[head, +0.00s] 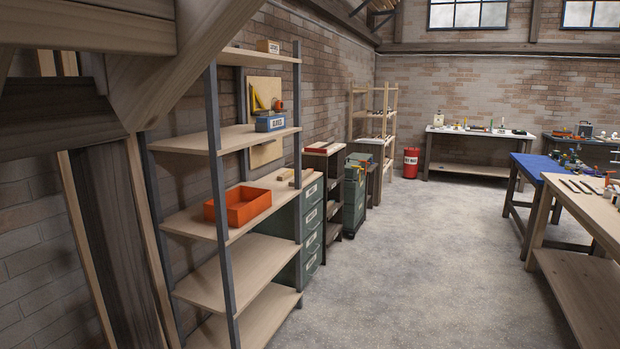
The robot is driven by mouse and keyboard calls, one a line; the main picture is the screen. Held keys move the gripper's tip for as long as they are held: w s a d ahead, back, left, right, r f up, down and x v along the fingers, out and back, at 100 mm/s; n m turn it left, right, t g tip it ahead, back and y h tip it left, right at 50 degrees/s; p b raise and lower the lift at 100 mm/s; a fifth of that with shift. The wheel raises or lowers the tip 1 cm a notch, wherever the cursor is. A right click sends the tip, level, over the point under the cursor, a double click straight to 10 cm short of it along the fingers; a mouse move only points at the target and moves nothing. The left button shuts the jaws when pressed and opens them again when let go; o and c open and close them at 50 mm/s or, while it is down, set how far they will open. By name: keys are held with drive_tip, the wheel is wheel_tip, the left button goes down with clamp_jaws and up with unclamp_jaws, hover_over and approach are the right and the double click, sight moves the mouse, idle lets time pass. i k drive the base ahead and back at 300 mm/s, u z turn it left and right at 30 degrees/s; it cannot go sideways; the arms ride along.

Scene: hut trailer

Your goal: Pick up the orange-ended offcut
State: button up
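I cannot make out an offcut with an orange end for certain. Small pale wood pieces (286,174) lie on the surface above the green drawers, behind and to the right of the orange bin (243,206). Their ends are too small to show any orange clearly. The orange bin sits on the middle board of the shelf rack (205,216) at the left, and its visible inside looks empty. My gripper is not in view.
Green drawers (311,229) stand beside the rack, with a blue box (270,122) on a board above. Workbenches (587,207) with tools stand at the right. A red bin (411,163) stands at the back. The grey floor (415,250) between is clear. Timber beams fill the upper left.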

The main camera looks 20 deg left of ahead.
sight(305, 173)
drive_tip(key=u, duration=0.1)
drive_tip(key=i, duration=0.95)
drive_tip(key=u, duration=0.25)
drive_tip(key=i, duration=1.6)
drive_tip(key=u, duration=0.5)
drive_tip(key=i, duration=1.9)
drive_tip(key=u, duration=0.1)
